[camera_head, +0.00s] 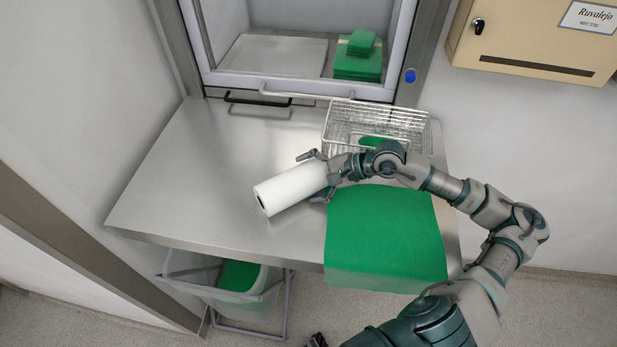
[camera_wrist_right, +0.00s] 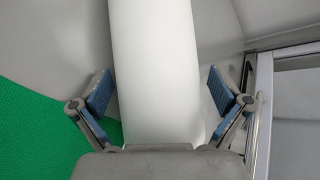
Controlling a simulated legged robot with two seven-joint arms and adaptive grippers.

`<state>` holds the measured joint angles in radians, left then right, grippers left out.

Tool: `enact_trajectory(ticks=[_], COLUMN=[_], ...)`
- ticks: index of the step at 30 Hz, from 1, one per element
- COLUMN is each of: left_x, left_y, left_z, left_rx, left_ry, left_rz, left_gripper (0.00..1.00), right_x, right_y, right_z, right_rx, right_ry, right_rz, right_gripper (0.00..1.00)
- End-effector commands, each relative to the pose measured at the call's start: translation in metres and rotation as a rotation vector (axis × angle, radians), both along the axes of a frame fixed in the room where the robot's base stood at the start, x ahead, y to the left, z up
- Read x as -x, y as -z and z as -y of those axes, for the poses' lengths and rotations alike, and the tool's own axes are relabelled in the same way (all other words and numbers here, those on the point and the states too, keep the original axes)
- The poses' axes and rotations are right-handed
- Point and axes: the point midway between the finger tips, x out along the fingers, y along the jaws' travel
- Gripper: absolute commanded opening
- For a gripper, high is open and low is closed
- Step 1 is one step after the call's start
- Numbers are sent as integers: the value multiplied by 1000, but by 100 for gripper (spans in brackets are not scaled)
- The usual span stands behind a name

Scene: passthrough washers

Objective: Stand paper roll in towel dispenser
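The white paper roll (camera_head: 290,188) lies on its side over the steel table, its open core end pointing to the lower left. My right gripper (camera_head: 312,175) is around its other end. In the right wrist view the roll (camera_wrist_right: 155,70) runs between the two blue-padded fingers (camera_wrist_right: 160,92), with a visible gap on each side, so the gripper is open. A small dark piece at the bottom edge of the head view may be my left gripper (camera_head: 317,340); its fingers cannot be made out. I cannot pick out a towel dispenser for certain.
A wire basket (camera_head: 345,128) with green cloth stands at the table's back right. A green mat (camera_head: 385,240) hangs over the front edge. Behind is a hatch with folded green cloths (camera_head: 358,65). A beige box (camera_head: 540,35) is on the wall. The steel table's left (camera_head: 190,185) is clear.

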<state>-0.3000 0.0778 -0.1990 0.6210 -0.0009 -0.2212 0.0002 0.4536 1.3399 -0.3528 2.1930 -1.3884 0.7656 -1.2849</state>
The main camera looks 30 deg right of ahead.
Motion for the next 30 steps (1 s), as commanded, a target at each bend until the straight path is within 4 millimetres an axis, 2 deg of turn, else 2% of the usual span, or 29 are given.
enact_trajectory(ticks=[7,11,16,26,30], left_x=[0,-1,0,7,-12], left_y=[-2,-14,9,43,41], left_z=[0,0,-1,-3,0], left_rx=[0,1,-1,-3,1], left_ry=[0,0,1,2,-1], left_rz=[1,3,0,-12,2], left_gripper=[100,100,100,100,100], right_x=[0,1,13,33,41], right_y=[-1,-2,-5,-23,-35], right_z=[-2,-1,19,36,46], right_rx=[1,0,8,7,5], right_ry=[-1,-2,2,2,3], right_rz=[0,-1,-3,3,7], right_gripper=[100,100,100,100,100])
